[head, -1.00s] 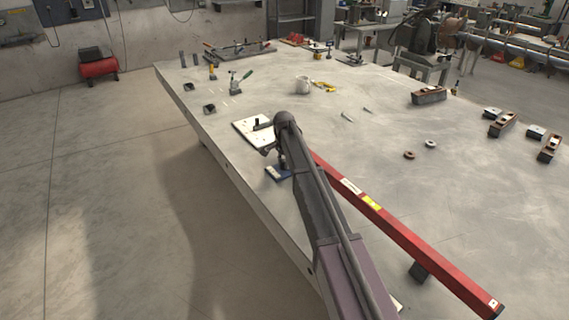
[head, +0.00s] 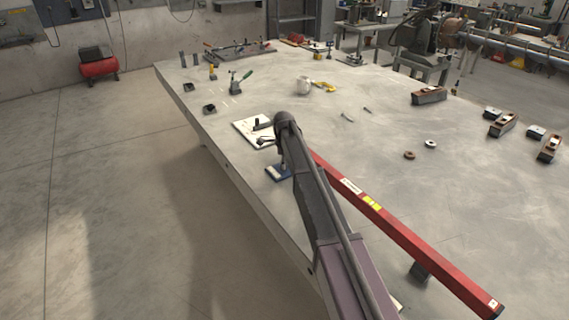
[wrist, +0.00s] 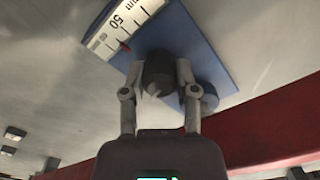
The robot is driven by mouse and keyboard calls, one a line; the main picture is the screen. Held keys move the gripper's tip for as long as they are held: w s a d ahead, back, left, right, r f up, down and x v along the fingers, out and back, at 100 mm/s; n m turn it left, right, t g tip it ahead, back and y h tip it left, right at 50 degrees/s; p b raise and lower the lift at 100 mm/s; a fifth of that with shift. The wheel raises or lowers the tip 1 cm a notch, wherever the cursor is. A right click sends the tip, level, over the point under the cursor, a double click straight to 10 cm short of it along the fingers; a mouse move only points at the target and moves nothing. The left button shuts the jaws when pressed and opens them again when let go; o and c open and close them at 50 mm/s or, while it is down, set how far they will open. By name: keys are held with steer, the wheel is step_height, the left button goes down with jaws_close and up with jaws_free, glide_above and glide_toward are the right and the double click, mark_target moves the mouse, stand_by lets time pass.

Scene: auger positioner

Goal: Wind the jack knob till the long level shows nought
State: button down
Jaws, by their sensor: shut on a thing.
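The long red level (head: 405,238) lies across the table with a yellow label near its middle; its left end is behind my arm. In the wrist view its red side (wrist: 270,135) runs across the lower right. My gripper (wrist: 159,75) is shut on the dark round jack knob (wrist: 158,72). The level's reading cannot be made out.
A white plate (head: 245,128) with a dark fitting lies just beyond my gripper. A dark block (head: 420,271) is under the level's right part. Mid-table is mostly clear.

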steer(key=shift+w+m, duration=0.2)
steer(key=shift+m, duration=0.2)
steer(key=shift+c, duration=1.9)
jaws_free()
steer(key=shift+s, duration=0.1)
